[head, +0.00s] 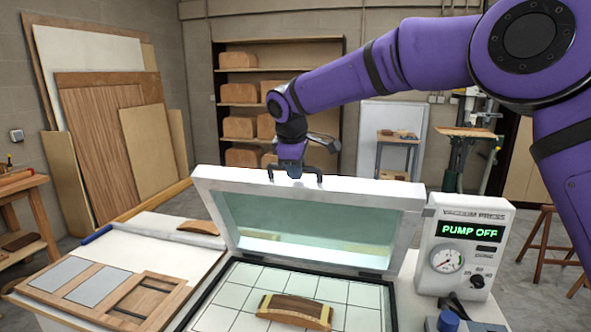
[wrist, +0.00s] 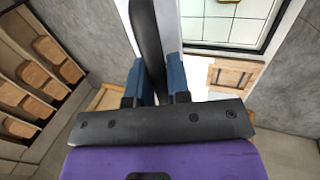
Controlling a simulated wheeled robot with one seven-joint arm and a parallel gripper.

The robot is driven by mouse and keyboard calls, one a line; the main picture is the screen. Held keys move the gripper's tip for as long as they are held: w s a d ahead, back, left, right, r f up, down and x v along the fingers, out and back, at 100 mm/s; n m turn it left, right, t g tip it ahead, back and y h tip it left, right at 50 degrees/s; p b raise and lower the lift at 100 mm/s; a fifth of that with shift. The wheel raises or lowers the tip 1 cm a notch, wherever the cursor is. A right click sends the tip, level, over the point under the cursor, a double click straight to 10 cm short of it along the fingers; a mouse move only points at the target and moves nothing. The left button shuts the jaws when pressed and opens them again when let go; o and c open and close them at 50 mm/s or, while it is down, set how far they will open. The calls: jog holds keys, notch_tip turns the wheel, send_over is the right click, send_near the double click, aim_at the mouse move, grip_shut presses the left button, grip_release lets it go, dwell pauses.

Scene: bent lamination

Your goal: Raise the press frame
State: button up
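The press frame (head: 410,195) is a pale rectangular frame with a greenish clear sheet inside. In the head view it stands steeply tilted up from the far side of the press bed (head: 357,293). A black handle (head: 319,180) sits along its top edge. My gripper (head: 292,174) is at this handle from above. In the wrist view the handle (wrist: 147,35) runs between the two blue fingers of my gripper (wrist: 161,75), which appear closed on it. The bed has a white grid and carries a curved wooden piece (head: 294,309) with pale ends.
The vacuum press box (head: 466,245) right of the bed reads "PUMP OFF". A panelled wooden door (head: 110,292) and a small curved wood piece (head: 198,228) lie on the table at left. Shelves (head: 278,60) with wooden forms stand behind the frame.

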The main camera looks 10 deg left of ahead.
jog(key=o, duration=0.4)
jog(key=v, duration=1)
jog(key=shift+s+r, duration=0.1)
jog(key=shift+r, duration=0.25)
